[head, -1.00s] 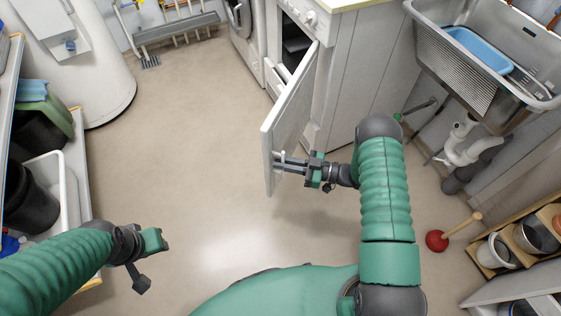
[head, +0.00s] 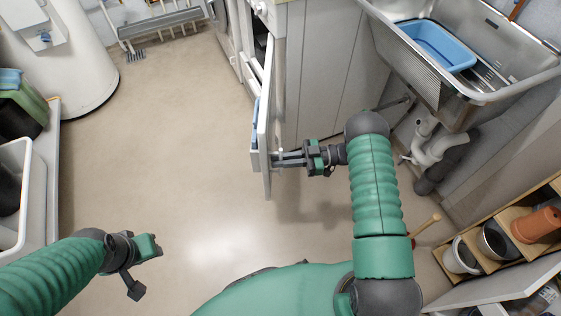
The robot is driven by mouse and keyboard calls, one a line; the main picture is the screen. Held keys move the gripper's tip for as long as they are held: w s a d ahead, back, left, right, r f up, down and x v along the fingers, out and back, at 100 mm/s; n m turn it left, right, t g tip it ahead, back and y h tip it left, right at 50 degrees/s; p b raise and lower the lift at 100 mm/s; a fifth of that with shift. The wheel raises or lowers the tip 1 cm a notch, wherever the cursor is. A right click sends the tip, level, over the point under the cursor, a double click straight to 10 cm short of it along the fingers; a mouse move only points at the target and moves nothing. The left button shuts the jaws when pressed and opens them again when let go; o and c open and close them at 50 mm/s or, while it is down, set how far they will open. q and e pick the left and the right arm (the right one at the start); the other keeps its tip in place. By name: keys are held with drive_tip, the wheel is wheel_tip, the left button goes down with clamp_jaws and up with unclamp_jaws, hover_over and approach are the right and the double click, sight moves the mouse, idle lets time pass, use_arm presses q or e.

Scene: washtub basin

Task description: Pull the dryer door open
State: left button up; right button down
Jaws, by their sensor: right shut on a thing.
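The dryer is the white machine (head: 290,14) at the top centre, partly cut off by the frame edge and beside a grey cabinet. Its white door (head: 266,105) stands ajar and points down the picture, seen nearly edge-on. A dark gap shows behind it at the top. My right gripper (head: 277,158) reaches in from the right and is shut on the door near its lower free end; the exact contact is small and partly hidden. My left gripper (head: 145,267) hangs over bare floor at the lower left, apart from everything. Its finger gap is unclear.
A metal sink (head: 485,95) with a blue basin (head: 437,46) and white drain pipes (head: 432,143) is at right. A wooden shelf with pots (head: 538,225) stands lower right. A white tub (head: 35,200) and white tank (head: 80,60) are at left. The middle floor is clear.

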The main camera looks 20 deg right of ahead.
drive_tip(key=shift+s+d, duration=0.15)
drive_tip(key=shift+d, duration=0.35)
drive_tip(key=c, duration=1.8)
unclamp_jaws()
drive_tip(key=shift+d, duration=0.1)
drive_tip(key=v, duration=1.6)
drive_tip(key=shift+d+f, duration=0.1)
drive_tip(key=shift+d, duration=0.3)
